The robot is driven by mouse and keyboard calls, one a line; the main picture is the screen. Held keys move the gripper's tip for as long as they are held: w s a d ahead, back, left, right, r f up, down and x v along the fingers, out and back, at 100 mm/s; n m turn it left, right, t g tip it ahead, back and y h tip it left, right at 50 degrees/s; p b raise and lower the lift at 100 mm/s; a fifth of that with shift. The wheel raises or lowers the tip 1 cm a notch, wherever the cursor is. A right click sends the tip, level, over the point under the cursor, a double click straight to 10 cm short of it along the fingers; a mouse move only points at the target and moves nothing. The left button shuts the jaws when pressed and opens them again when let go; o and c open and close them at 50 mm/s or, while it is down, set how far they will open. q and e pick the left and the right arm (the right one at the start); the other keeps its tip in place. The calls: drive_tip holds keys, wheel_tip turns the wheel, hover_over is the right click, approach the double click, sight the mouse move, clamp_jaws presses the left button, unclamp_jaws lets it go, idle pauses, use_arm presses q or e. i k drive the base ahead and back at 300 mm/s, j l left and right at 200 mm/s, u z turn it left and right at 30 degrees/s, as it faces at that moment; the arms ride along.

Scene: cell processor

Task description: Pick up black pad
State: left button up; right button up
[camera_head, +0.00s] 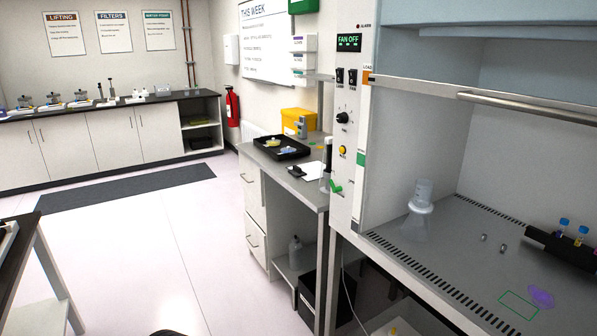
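No object is clearly recognisable as the black pad. A small dark item (296,171) lies on the grey side bench (314,196), beside a white sheet (312,171); it is too small to tell what it is. A large flat black mat (125,187) lies on the floor in front of the back counter. Neither of my grippers is in view.
A black tray (301,154) with small items and a yellow bin (291,121) stand on the side bench. The fume hood at right holds a clear flask (416,222), a black tube rack (556,247) and a purple item (541,297). The pale floor (140,255) is open.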

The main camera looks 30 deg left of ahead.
sight(297, 172)
drive_tip(key=i+j+z, duration=0.1)
drive_tip(key=i+j, duration=0.2)
drive_tip(key=j, duration=0.25)
drive_tip(key=i+j+z, duration=0.1)
drive_tip(key=i+j, duration=0.2)
drive_tip(key=j, duration=0.25)
drive_tip(key=i+j+z, duration=0.1)
drive_tip(key=i+j, duration=0.15)
drive_tip(key=j, duration=0.35)
drive_tip(key=i+j+z, duration=0.1)
drive_tip(key=i+j, duration=0.15)
drive_tip(key=j, duration=0.35)
drive_tip(key=i+j+z, duration=0.1)
drive_tip(key=i+j, duration=0.15)
drive_tip(key=j, duration=0.4)
drive_tip(key=i+j+z, duration=0.1)
drive_tip(key=j, duration=0.55)
drive_tip(key=i+j+z, duration=0.1)
drive_tip(key=i+j, duration=0.2)
drive_tip(key=j, duration=0.35)
drive_tip(key=i+j+z, duration=0.15)
drive_tip(key=j, duration=0.55)
